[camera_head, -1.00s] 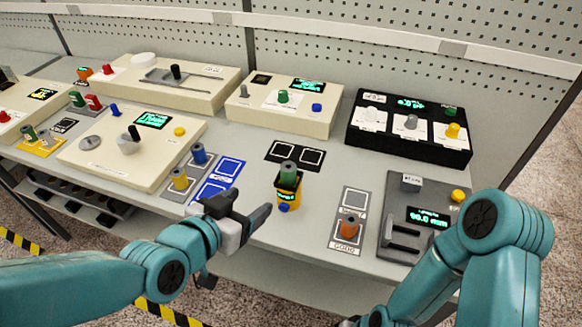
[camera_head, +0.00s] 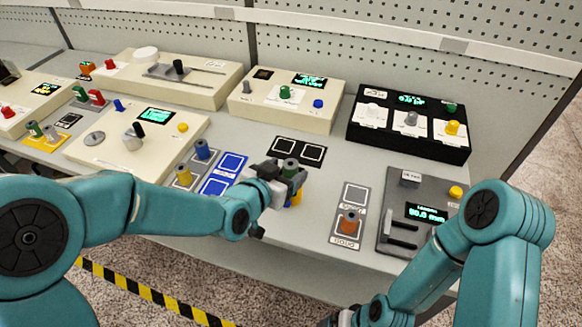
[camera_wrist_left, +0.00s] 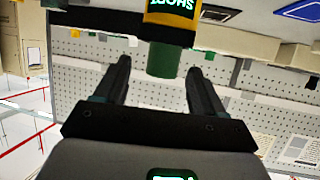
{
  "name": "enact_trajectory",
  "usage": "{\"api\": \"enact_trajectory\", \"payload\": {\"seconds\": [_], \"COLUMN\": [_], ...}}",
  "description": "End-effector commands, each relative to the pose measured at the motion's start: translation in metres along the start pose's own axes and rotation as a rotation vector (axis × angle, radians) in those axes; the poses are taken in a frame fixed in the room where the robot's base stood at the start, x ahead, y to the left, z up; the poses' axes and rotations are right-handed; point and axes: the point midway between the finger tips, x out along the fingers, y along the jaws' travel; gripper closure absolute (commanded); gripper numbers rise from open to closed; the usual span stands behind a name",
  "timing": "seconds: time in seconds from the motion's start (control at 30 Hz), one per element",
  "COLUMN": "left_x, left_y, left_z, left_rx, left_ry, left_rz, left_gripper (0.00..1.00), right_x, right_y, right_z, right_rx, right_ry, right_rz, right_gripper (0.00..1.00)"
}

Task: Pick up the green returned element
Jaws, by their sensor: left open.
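The green element (camera_head: 290,164) is a short cylinder standing upright in a small yellow and black tester (camera_head: 297,198). In the left wrist view the green cylinder (camera_wrist_left: 163,61) shows upside down, below the tester's yellow body (camera_wrist_left: 172,14) with its lit text "SHORT". My left gripper (camera_head: 287,172) is at the cylinder in the head view. Its two fingers (camera_wrist_left: 158,72) are apart, one on each side of the cylinder, with gaps visible in the wrist view. My right gripper (camera_head: 340,319) only peeks in at the bottom edge, and its fingers are cut off.
Blue and yellow cylinders stand on a grey pad (camera_head: 190,167) left of my left gripper, beside blue pads (camera_head: 221,184). A grey panel with an orange-brown cylinder (camera_head: 349,223) and a dark measuring device (camera_head: 399,230) are to the right. Cream consoles (camera_head: 240,108) and a black box (camera_head: 375,140) stand behind.

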Motion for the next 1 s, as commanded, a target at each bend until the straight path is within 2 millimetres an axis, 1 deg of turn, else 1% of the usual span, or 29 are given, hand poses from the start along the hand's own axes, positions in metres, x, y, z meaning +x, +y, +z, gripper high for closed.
{"api": "enact_trajectory", "payload": {"seconds": [0.03,0.1,0.2,0.3,0.47,0.57,0.6,0.63,0.67,0.73,0.77,1.0], "left_x": [0.007,0.018,0.029,0.033,0.033,0.032,0.032,0.032,0.032,0.032,0.032,0.031], "left_y": [-0.001,-0.002,-0.002,-0.002,-0.002,-0.002,-0.002,-0.002,-0.002,-0.002,-0.002,-0.002], "left_z": [-0.003,-0.002,-0.002,-0.001,-0.001,-0.001,-0.001,-0.001,-0.001,-0.001,-0.001,-0.004], "left_rx": [-0.001,-0.001,-0.001,-0.001,-0.001,-0.001,-0.001,-0.001,-0.001,-0.001,-0.001,0.0], "left_ry": [-0.003,-0.003,-0.001,0.0,0.001,0.0,0.0,0.0,0.0,0.001,0.0,0.002], "left_rz": [0.0,0.0,0.0,0.0,0.0,0.0,0.0,0.0,0.0,0.0,0.0,-0.001], "left_gripper": [0.31,0.31,0.31,0.31,0.31,0.6,0.73,0.83,0.87,0.87,0.92,0.92], "right_x": [-0.008,-0.01,-0.012,-0.012,-0.011,-0.011,-0.011,-0.011,-0.011,-0.011,-0.011,-0.011], "right_y": [-0.003,-0.004,-0.004,-0.004,-0.004,-0.004,-0.004,-0.004,-0.004,-0.004,-0.004,-0.004], "right_z": [0.0,0.0,0.0,0.0,0.0,0.0,0.0,0.0,0.0,0.0,0.0,0.0], "right_rx": [0.0,-0.001,-0.001,0.0,0.0,0.0,0.0,0.0,0.0,0.0,0.0,0.0], "right_ry": [0.0,0.0,0.0,0.0,0.0,0.0,0.0,0.0,0.0,0.0,0.0,0.0], "right_rz": [0.0,0.0,0.0,0.0,0.0,0.0,0.0,0.0,0.0,0.0,0.0,0.0], "right_gripper": [0.06,0.06,0.06,0.06,0.06,0.06,0.06,0.06,0.06,0.06,0.06,0.06]}}
